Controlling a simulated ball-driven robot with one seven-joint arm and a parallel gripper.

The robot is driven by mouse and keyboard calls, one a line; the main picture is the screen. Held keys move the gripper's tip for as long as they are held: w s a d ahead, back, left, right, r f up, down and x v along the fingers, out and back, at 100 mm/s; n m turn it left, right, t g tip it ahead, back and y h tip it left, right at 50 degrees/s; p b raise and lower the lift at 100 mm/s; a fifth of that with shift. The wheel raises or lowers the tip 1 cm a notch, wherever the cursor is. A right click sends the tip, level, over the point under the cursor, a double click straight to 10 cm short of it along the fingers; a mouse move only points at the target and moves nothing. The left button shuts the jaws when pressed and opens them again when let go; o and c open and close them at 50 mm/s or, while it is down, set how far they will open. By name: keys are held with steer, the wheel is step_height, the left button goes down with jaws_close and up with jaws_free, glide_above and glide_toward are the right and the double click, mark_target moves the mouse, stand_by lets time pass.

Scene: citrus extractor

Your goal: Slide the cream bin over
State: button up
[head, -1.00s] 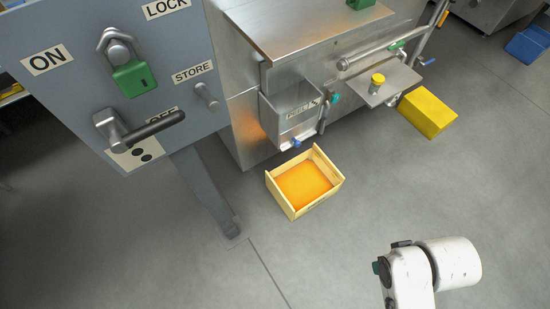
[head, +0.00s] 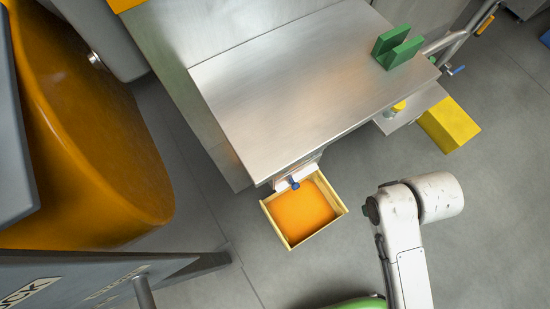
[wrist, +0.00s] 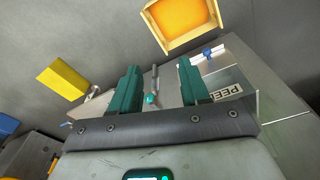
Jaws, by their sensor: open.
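The cream bin (head: 322,231) is an open box with pale cream walls and an orange inside. In the head view it sits on the floor in front of the steel machine, with a blue-handled valve (head: 294,184) over its far edge. In the wrist view the bin (wrist: 196,41) is at the top, beyond my fingertips. My gripper (wrist: 158,72) shows two dark green fingers, apart and empty, with clear space between them and the bin. My gripper is out of the head view, where only part of my white arm shows.
The steel machine (head: 285,75) overhangs the bin's far side and carries a green block (head: 398,48). A yellow block (head: 448,124) stands on the floor to the right. A grey and orange unit (head: 95,140) fills the left. Grey floor is open right of the bin.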

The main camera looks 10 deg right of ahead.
steer(key=n+g+b, duration=0.1)
steer(key=n+b, duration=0.3)
steer(key=b, duration=2.6)
glide_above(275, 225)
steer(key=f, duration=4.8)
steer(key=shift+w+d+f, duration=0.15)
steer(key=shift+d+f, duration=0.1)
steer(key=shift+a+f, duration=0.25)
steer(key=shift+f, duration=0.1)
step_height(275, 225, down, 11)
steer(key=b, duration=0.6)
steer(key=shift+r, duration=0.2)
jaws_close()
